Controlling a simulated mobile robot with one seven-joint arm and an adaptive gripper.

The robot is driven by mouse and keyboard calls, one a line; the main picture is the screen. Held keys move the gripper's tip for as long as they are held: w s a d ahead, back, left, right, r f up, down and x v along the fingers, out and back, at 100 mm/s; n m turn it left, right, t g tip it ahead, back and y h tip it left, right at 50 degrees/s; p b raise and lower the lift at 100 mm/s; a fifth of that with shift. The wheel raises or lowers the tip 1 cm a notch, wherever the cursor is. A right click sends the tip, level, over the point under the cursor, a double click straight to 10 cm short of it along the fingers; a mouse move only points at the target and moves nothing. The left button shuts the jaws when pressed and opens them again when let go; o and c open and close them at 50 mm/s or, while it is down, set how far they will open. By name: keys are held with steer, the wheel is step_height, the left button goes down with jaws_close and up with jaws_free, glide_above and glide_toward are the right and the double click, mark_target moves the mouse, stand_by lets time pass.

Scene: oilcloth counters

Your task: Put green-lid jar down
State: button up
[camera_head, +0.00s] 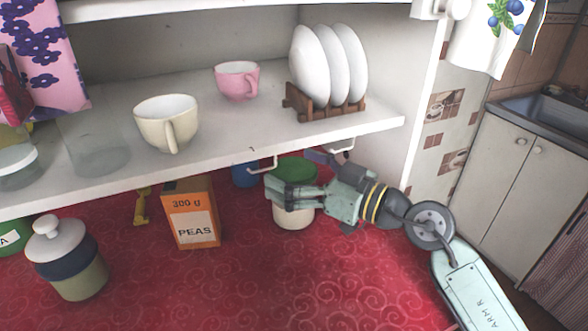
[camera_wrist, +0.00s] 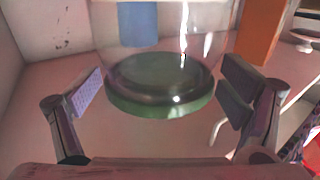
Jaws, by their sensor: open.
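The green-lid jar (camera_head: 294,218) is upright under the shelf and appears to stand on the red cloth. Its green lid shows just above my gripper (camera_head: 270,190), which crosses in front of the jar's upper part. In the wrist view the clear glass jar (camera_wrist: 160,68) appears upside down, with its green lid (camera_wrist: 160,102) toward the bottom. My gripper (camera_wrist: 162,78) is open there, with one finger on each side of the jar and a visible gap to each. The jar's base is out of the wrist view.
An orange peas box (camera_head: 192,212) and a white-lidded jar (camera_head: 70,258) stand to the left. A blue item (camera_head: 245,175) is behind. The white shelf (camera_head: 215,132) with hooks overhangs closely, carrying cups and a plate rack (camera_head: 325,105). The front red cloth (camera_head: 240,290) is clear.

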steer(key=b+v, duration=0.5)
steer(key=v, duration=0.7)
steer(key=shift+s, duration=0.1)
